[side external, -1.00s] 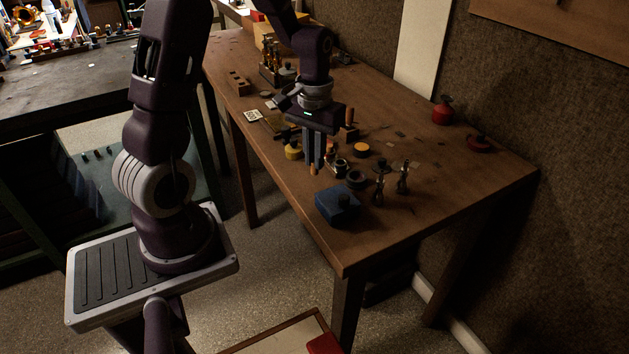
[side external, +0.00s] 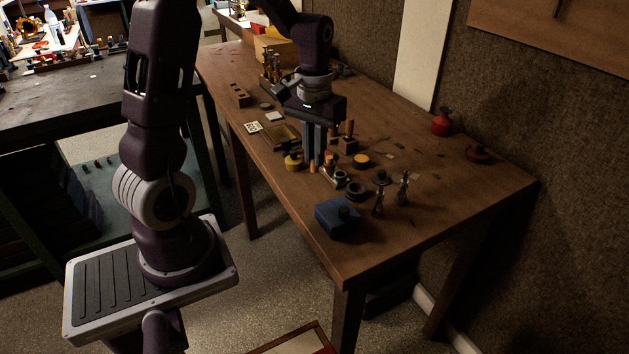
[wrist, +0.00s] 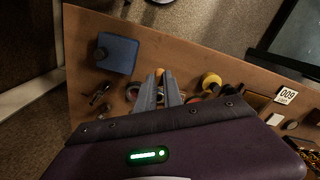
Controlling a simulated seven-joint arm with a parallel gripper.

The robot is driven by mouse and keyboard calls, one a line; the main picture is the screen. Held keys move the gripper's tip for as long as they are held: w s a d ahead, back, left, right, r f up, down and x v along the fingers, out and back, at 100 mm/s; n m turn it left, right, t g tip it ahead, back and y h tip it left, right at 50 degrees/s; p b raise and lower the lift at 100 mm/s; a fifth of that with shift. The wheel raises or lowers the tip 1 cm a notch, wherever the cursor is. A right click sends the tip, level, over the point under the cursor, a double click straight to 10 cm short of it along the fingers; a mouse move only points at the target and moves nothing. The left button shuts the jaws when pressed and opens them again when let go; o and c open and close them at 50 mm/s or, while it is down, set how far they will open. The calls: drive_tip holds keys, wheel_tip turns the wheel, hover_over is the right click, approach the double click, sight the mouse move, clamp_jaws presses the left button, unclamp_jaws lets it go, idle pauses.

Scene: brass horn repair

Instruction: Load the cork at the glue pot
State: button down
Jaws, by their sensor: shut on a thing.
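My gripper (side external: 313,163) points down over the worktable. Its fingers are shut on a small orange-tan cork, whose end shows at the fingertips in the side view (side external: 312,169) and in the wrist view (wrist: 160,72). A yellow pot with a dark top (side external: 293,162) stands just left of the fingers; it shows right of them in the wrist view (wrist: 210,81). Dark round pots (side external: 340,177) stand close to their right. I cannot tell which of these is the glue pot. The cork appears above the table, apart from the pots.
A blue box (side external: 337,218) sits near the table's front edge, with small metal tools (side external: 403,187) beside it. A wooden block (side external: 348,146) and an orange-topped disc (side external: 361,160) lie behind. A red can (side external: 441,123) stands by the wall. The table's right front is clear.

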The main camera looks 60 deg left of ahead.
drive_tip(key=w+a+r+t+y, duration=0.1)
drive_tip(key=w+a+t+y, duration=0.3)
drive_tip(key=w, duration=1.1)
drive_tip(key=shift+a+f+g+h, duration=0.2)
drive_tip(key=shift+f+h, duration=0.3)
drive_tip(key=shift+f, duration=0.9)
drive_tip(key=shift+a+f+g+h, duration=0.15)
drive_tip(key=shift+f+h, duration=0.35)
drive_tip(key=shift+f, duration=0.85)
drive_tip(key=shift+f, duration=0.55)
wheel_tip(320, 180, up, 7)
